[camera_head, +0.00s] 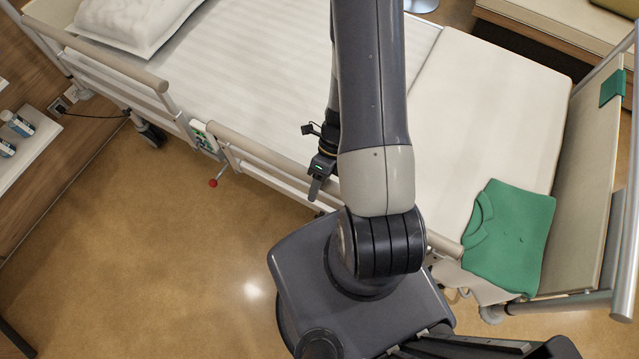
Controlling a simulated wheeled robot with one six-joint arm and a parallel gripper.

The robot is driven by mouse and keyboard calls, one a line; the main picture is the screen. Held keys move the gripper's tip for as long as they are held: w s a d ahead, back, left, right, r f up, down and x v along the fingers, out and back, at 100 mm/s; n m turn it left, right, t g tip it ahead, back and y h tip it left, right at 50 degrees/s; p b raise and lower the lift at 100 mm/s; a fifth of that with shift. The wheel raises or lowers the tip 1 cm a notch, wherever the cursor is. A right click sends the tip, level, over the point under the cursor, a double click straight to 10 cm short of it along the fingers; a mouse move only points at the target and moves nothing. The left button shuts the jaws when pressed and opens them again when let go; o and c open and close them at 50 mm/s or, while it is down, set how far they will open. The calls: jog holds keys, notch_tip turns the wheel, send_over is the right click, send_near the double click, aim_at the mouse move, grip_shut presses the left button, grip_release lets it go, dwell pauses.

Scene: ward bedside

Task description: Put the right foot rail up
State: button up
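The right foot rail (255,150) runs along the near side of the bed, from the control panel toward the foot end. Its beige top bar lies close to the mattress edge and looks lower than the head rail. My arm hides part of its middle; its far end (447,245) shows at the right. A red knob (213,183) sticks out below the rail's left end. My gripper (316,188) points down over the middle of the rail, beside my arm. I cannot tell whether it touches the bar or whether its fingers are apart.
The near head rail (115,65) stands beside the pillow (130,18). A green folded garment (510,237) lies at the foot end by the footboard (580,200). A shelf (25,150) with small bottles is at the left. The floor (150,240) in front of the bed is clear.

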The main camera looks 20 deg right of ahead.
jog(key=shift+o, duration=0.6)
jog(key=v, duration=1)
jog(key=shift+d+r+b, duration=0.25)
jog(key=shift+b, duration=0.05)
jog(key=shift+w, duration=0.1)
jog(key=x, duration=1.1)
jog(key=shift+r+p, duration=0.1)
jog(key=shift+p, duration=0.2)
